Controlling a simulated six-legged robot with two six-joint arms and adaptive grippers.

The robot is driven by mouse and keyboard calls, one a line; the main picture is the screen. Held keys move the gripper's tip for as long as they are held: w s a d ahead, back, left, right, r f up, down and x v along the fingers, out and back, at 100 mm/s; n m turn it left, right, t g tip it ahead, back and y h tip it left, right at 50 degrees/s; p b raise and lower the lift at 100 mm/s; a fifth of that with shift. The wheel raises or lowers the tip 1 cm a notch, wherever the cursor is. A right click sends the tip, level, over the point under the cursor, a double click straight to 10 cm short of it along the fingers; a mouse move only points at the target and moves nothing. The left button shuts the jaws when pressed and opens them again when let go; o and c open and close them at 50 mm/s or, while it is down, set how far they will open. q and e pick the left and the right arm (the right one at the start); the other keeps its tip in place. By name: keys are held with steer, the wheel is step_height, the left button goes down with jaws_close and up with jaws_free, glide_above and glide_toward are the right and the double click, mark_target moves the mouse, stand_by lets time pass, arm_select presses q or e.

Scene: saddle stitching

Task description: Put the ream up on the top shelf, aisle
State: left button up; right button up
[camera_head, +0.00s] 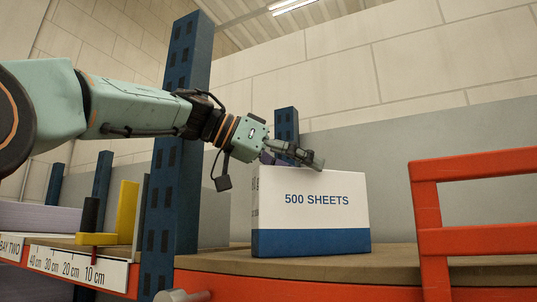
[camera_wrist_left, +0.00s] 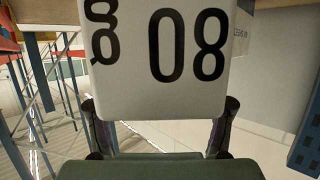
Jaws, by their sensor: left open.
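The ream (camera_head: 311,205) is a white and blue block marked "500 SHEETS". It stands upright on a brown wooden shelf deck (camera_head: 400,266) with an orange front beam. My left gripper (camera_head: 293,156) is at the ream's upper left edge, its fingers partly hidden behind the top. In the left wrist view the ream's white end face (camera_wrist_left: 165,70), with upside-down print, fills the upper middle. The left gripper's fingers (camera_wrist_left: 160,130) are open at either side of its near end; whether they touch it I cannot tell. My right gripper is not in view.
An orange rail frame (camera_head: 428,210) stands close at the right. A blue upright (camera_head: 178,150) rises left of the ream, another (camera_head: 287,125) behind. At left are a "BAY TWO" label (camera_head: 10,246), a centimetre scale (camera_head: 75,268) and a yellow block (camera_head: 127,212).

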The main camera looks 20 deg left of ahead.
arm_select(q)
steer(key=shift+s+a+b, duration=0.6)
steer(key=shift+b, duration=0.3)
steer(key=b+v, duration=0.1)
steer(key=v, duration=0.8)
steer(key=shift+s+a+r, duration=0.2)
steer(key=shift+s+r, duration=0.05)
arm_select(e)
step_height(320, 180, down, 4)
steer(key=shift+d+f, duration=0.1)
arm_select(q)
steer(key=shift+s+a, duration=0.15)
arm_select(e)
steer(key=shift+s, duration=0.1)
arm_select(q)
steer(key=shift+w, duration=0.2)
steer(key=shift+s, duration=0.15)
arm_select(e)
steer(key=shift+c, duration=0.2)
